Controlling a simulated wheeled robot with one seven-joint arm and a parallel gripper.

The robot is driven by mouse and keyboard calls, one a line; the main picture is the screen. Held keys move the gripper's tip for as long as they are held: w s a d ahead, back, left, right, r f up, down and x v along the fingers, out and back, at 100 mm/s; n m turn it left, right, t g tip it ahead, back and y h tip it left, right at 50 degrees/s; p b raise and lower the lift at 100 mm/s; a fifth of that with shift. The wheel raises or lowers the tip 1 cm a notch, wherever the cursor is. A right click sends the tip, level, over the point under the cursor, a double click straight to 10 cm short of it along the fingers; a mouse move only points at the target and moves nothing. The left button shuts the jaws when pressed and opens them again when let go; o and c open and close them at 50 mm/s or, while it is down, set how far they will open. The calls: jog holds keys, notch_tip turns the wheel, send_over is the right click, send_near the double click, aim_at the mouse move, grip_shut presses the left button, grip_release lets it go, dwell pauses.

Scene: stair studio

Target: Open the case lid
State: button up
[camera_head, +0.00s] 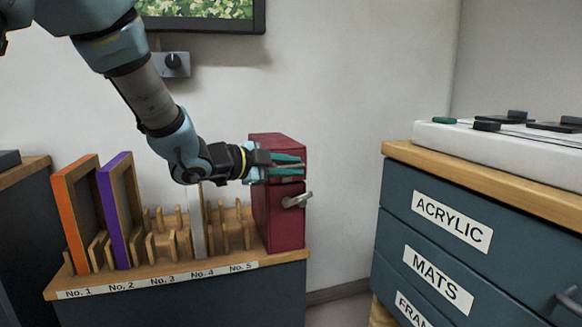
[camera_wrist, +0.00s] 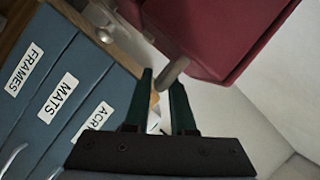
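The red case (camera_head: 278,222) stands upright at the right end of the rack top. Its lid (camera_head: 270,139) looks closed, with a seam below the upper part. A metal handle (camera_head: 297,200) sticks out from its front. My gripper (camera_head: 302,164) is level with the upper part of the case, its fingers above the handle in the picture. In the wrist view the red case (camera_wrist: 215,30) fills the upper right. The handle (camera_wrist: 172,72) shows between the tips of my open gripper (camera_wrist: 163,80); I cannot tell if they touch it. The fingers hold nothing.
A slotted wooden rack (camera_head: 165,245) holds an orange frame (camera_head: 78,212) and a purple frame (camera_head: 118,210) left of the case. A blue drawer cabinet (camera_head: 450,235) stands to the right, with a white machine (camera_head: 500,140) on it. A gap separates the two cabinets.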

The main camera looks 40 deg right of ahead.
grip_shut()
jog(key=shift+s, duration=0.1)
dwell(0.9)
